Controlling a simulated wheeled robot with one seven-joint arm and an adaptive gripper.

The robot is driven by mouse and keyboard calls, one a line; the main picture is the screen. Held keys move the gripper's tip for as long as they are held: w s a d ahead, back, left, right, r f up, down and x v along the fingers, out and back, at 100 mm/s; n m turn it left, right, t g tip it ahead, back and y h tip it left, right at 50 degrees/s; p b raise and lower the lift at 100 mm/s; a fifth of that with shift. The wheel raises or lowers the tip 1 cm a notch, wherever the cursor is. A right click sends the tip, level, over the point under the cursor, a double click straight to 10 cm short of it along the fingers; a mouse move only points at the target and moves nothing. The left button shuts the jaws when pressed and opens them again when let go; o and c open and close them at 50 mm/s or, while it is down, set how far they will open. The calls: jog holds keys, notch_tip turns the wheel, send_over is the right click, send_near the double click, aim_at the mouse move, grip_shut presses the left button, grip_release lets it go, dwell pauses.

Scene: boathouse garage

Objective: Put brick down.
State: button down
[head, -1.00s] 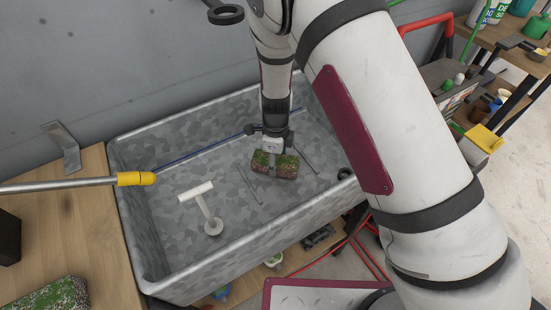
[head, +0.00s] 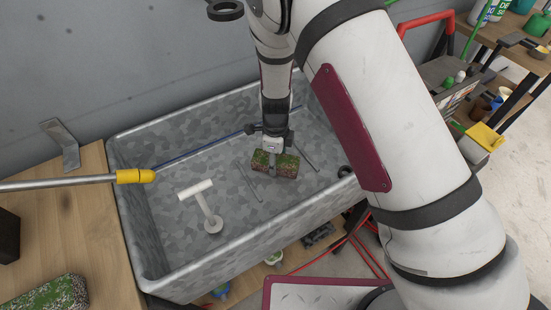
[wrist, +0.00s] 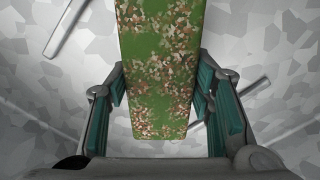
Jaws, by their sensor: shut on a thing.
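The brick (head: 285,164), mossy green with brown and pinkish specks, is inside the grey galvanized tub (head: 238,238). My gripper (head: 273,166) reaches down from above and is shut on the brick. In the wrist view the brick (wrist: 160,60) runs from the top edge down between the teal finger pads of my gripper (wrist: 162,98). Whether the brick's underside touches the tub floor cannot be told.
Thin grey rods (head: 248,181) lie near the brick. A yellow-tipped pole (head: 135,176) reaches over the left rim. Another mossy brick (head: 50,295) lies on the wooden bench (head: 95,245).

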jog(key=shift+f, duration=0.2)
jog(key=c, duration=0.7)
grip_release()
notch_tip(320, 180, up, 12)
jog(key=shift+c, duration=0.5)
grip_shut()
dwell(0.4)
